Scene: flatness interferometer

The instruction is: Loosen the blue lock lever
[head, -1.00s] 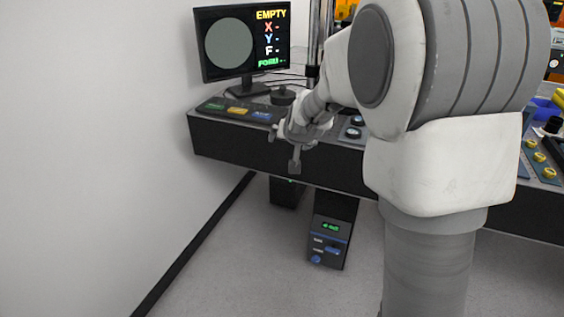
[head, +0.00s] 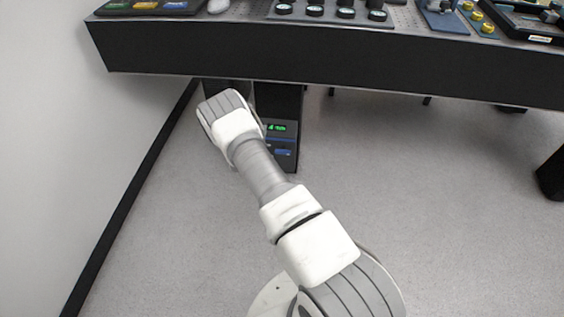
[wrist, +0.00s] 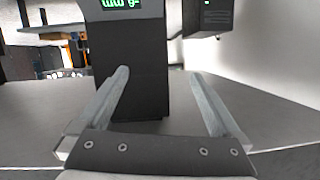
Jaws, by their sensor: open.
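A dark control box (head: 286,165) stands under the bench, with a green readout (head: 277,128) on its face. A small blue part (head: 284,152) below the readout may be the blue lock lever; it is too small to be sure. My gripper (wrist: 160,73) is open and empty in the wrist view, its two fingers apart. Ahead of it in that view stands a dark upright body (wrist: 128,60) with green digits (wrist: 120,3) at the top edge. No blue lever shows there. In the head view my arm hides the gripper and part of the box.
The bench's black front edge (head: 300,52) overhangs the box. On it are a row of round dark knobs (head: 315,10), yellow knobs (head: 477,16) and coloured labelled buttons (head: 145,5). A white wall (head: 50,130) bounds the left side. The grey floor (head: 430,200) to the right is open.

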